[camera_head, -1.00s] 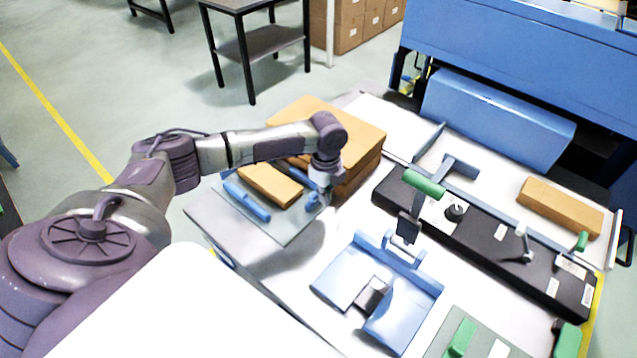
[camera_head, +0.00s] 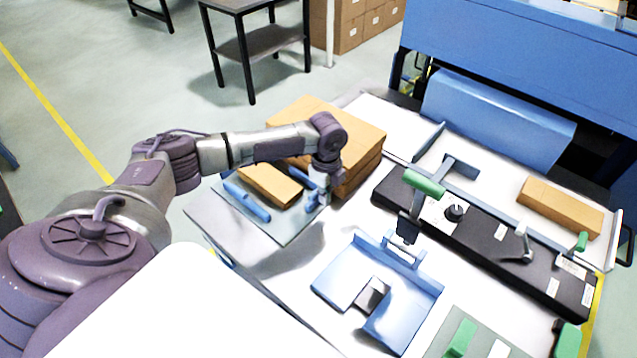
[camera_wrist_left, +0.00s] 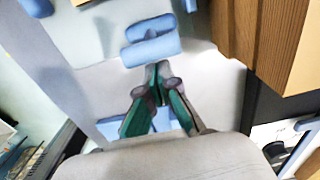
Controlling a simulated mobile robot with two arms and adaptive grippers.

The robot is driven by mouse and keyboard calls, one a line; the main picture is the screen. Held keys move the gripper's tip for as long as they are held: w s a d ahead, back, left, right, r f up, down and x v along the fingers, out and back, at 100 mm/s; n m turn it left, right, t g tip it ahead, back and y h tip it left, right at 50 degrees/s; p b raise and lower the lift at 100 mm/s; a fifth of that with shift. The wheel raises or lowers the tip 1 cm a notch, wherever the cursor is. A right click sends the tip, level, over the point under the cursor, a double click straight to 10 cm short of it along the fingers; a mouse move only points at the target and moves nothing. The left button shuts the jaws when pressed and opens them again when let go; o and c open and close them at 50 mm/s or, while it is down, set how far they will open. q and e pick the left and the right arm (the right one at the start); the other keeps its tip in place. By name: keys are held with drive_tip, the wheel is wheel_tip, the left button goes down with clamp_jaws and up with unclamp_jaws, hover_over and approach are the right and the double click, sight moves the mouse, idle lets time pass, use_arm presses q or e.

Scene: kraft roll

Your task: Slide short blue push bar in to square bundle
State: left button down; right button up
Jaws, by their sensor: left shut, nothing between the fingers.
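My left gripper (camera_head: 317,207) is shut and empty, low over the right end of a grey plate (camera_head: 283,232). In the left wrist view its closed fingertips (camera_wrist_left: 158,72) point at a short blue push bar (camera_wrist_left: 151,48), just in front of them; I cannot tell whether they touch it. A flat brown bundle (camera_head: 268,186) lies on the plate, left of the gripper. A longer blue bar (camera_head: 247,202) lies along its near left side, and another blue piece (camera_head: 302,177) shows at its far right side, partly hidden by my wrist. My right gripper is not in view.
A tall brown stack (camera_head: 355,150) stands close behind my left gripper; its side (camera_wrist_left: 245,30) fills the upper right of the wrist view. A blue cradle (camera_head: 345,280) and a black sealer bar (camera_head: 480,240) with a green handle (camera_head: 424,183) stand to the right.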

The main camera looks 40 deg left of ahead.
use_arm(q)
drive_tip(key=shift+a, duration=0.15)
drive_tip(key=shift+w+a, duration=0.15)
drive_tip(key=shift+a, duration=2)
drive_tip(key=shift+d, duration=0.1)
drive_tip(key=shift+d+r+p, duration=0.1)
drive_tip(key=shift+d+p, duration=0.65)
drive_tip(key=shift+d, duration=0.2)
drive_tip(key=shift+d+p, duration=0.55)
drive_tip(key=shift+d, duration=0.75)
wheel_tip(320, 180, up, 7)
drive_tip(key=p, duration=0.7)
drive_tip(key=shift+s, duration=0.2)
